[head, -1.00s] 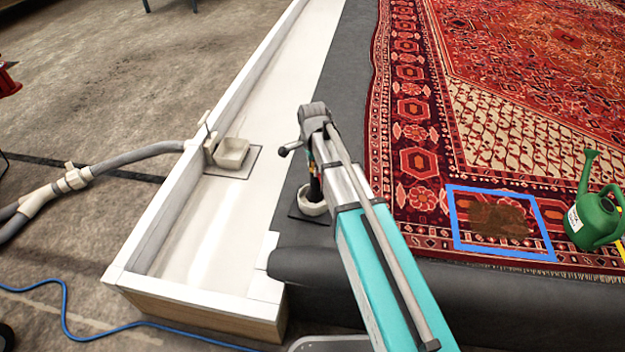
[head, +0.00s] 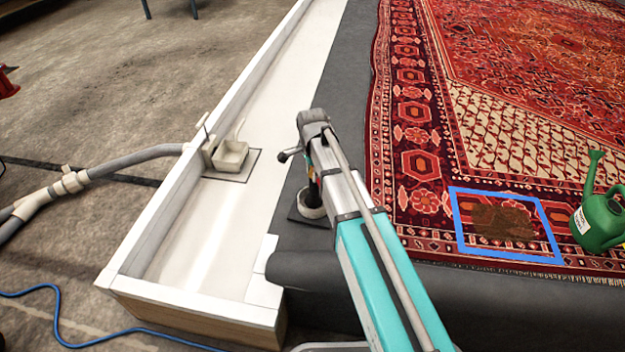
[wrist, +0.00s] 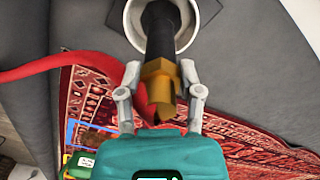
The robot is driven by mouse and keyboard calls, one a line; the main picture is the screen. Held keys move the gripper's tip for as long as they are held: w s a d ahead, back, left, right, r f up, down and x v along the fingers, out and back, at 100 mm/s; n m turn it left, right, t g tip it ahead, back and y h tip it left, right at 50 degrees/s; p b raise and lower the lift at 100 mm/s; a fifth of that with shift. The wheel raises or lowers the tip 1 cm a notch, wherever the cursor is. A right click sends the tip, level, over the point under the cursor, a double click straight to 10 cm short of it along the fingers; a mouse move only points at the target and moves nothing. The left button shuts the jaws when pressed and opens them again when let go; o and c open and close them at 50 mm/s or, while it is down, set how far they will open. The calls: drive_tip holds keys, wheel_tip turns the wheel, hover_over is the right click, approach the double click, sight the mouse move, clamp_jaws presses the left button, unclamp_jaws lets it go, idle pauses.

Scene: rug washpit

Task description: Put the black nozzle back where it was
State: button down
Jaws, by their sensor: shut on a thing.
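The black nozzle (wrist: 160,32) has a brass collar (wrist: 160,82) and a red hose (wrist: 70,68) in the wrist view. My gripper (wrist: 159,92) is shut on it, one finger on each side of the collar. The nozzle's black end points into a round white cup (wrist: 130,22), whose rim shows around it. I cannot tell whether the end touches the cup's bottom. In the head view the cup (head: 302,211) stands on a dark square plate on the grey edge, below my gripper (head: 312,180). My arm hides part of the nozzle there.
On the right lie a red patterned rug (head: 500,110), a blue frame (head: 457,222) around a brown stain, and a green watering can (head: 598,222). A blue cable (head: 60,325) crosses the floor.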

drive_tip(key=shift+f+b, duration=0.4)
drive_tip(key=shift+f, duration=0.35)
drive_tip(key=shift+c, duration=1.3)
unclamp_jaws()
wheel_tip(320, 180, up, 12)
drive_tip(key=p, duration=1.2)
drive_tip(key=shift+a, duration=0.1)
